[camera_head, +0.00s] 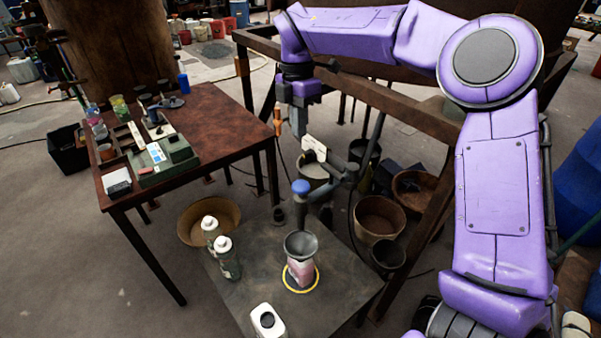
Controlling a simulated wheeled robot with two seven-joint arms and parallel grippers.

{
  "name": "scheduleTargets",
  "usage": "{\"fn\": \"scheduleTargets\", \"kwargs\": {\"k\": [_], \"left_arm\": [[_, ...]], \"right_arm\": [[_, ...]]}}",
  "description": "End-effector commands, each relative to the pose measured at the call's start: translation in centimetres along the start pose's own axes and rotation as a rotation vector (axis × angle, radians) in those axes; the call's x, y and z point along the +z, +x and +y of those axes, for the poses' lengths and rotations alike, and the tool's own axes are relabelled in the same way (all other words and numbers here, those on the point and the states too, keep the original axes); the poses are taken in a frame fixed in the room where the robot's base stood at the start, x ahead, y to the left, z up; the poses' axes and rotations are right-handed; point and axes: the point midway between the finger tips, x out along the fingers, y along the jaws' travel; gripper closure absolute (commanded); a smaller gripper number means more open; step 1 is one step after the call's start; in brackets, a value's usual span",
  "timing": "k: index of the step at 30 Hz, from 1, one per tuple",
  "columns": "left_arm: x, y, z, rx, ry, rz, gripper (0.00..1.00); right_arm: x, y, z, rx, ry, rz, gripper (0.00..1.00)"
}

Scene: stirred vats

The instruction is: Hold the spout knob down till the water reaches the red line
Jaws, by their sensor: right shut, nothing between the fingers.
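The spout has a blue knob (301,187) on top of a dark pipe fitting in the middle of the view. Below it, a pinkish vessel (300,271) with a grey funnel-like top (300,244) stands inside a yellow ring on the low table (240,293). Its red line and water level cannot be made out. My right gripper (298,126) hangs from the purple arm, pointing down, shut and empty. In the picture it is above the blue knob and apart from it. My left gripper is not in view.
Two white-capped bottles (228,258) and a white jug (267,321) stand on the low table. A brown table (215,125) with a tray of small items is at left. A rusty frame (400,112) runs behind the spout. Buckets stand at right.

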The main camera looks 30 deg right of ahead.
Motion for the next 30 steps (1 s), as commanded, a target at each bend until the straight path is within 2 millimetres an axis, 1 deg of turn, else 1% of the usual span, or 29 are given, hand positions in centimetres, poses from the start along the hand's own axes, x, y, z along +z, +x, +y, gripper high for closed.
{"fn": "scheduleTargets", "kwargs": {"k": [5, 12, 18, 21, 24, 30], "left_arm": [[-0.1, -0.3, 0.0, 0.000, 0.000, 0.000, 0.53], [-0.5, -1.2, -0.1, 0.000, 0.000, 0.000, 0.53], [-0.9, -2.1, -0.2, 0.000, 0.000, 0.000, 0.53], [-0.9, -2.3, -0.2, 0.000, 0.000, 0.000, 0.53], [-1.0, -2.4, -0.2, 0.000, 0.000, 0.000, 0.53], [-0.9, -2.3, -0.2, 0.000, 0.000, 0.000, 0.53]], "right_arm": [[0.0, 3.0, -0.1, -0.005, -0.002, 0.000, 1.00], [0.0, 8.3, -0.1, -0.005, -0.001, -0.001, 1.00], [0.0, 11.8, -0.1, -0.003, -0.001, 0.000, 1.00], [0.0, 12.8, -0.1, -0.002, -0.001, 0.000, 1.00], [0.0, 13.4, 0.0, -0.001, 0.000, 0.001, 1.00], [0.0, 13.5, 0.0, 0.000, 0.000, 0.000, 1.00]]}}
